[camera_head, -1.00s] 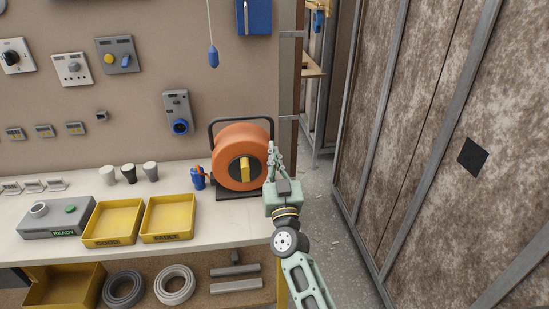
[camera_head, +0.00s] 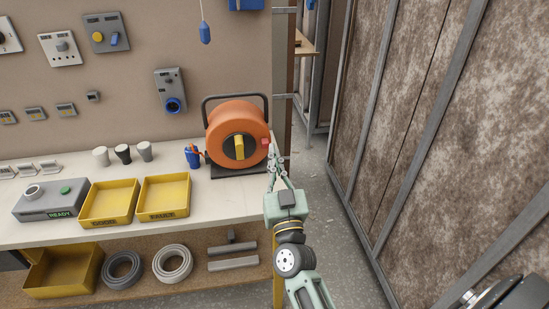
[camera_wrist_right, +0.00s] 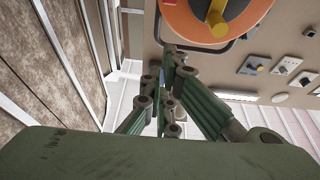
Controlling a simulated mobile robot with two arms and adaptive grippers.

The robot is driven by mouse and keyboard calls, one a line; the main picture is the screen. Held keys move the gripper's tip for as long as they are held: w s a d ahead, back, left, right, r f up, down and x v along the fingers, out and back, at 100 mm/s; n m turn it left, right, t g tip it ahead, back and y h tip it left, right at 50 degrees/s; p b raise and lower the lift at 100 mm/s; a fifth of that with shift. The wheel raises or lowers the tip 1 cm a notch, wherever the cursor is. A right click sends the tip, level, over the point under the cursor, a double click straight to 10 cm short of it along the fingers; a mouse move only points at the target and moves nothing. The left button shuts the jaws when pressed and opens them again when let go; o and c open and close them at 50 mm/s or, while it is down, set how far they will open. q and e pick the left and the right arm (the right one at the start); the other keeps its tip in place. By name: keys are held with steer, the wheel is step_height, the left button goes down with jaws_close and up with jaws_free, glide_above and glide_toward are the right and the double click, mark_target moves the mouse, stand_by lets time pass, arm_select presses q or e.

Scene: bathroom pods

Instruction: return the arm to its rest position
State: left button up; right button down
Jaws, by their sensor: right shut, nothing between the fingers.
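My right gripper (camera_head: 277,162) is at the right end of the workbench, in front of and just right of the orange cable reel (camera_head: 237,134). Its fingers are shut and empty. In the right wrist view the closed green fingers (camera_wrist_right: 165,95) fill the middle, and part of the reel (camera_wrist_right: 205,15) shows at the top. The arm reaches up from the lower right of the head view. I cannot tell whether the gripper touches the reel. My left gripper is not in view.
The workbench (camera_head: 225,205) holds two yellow trays (camera_head: 165,195), a grey box (camera_head: 50,200) marked READY, cups and a blue holder (camera_head: 192,157). A brown-grey panel wall (camera_head: 440,150) stands at the right. Open floor (camera_head: 325,215) lies between bench and wall.

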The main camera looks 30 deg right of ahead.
steer(key=s+a+f+n+g+y, duration=0.75)
steer(key=a+f+y, duration=0.3)
steer(key=f, duration=0.25)
steer(key=s+d+f+m+g+h, duration=0.1)
steer(key=s+d+f+g, duration=0.15)
steer(key=s, duration=0.55)
steer(key=s+d+f+m+g+h, duration=0.1)
steer(key=s+f+g+h, duration=0.1)
steer(key=s+f+g, duration=0.35)
steer(key=s+d+f+g+h, duration=0.1)
steer(key=s+d+f+g, duration=0.1)
steer(key=s, duration=0.8)
step_height(320, 180, down, 26)
steer(key=s+g, duration=0.1)
steer(key=g, duration=0.1)
steer(key=s+d+f, duration=0.2)
steer(key=s+f, duration=1.4)
steer(key=s, duration=0.1)
steer(key=shift+d+g, duration=0.2)
steer(key=shift+g, duration=0.15)
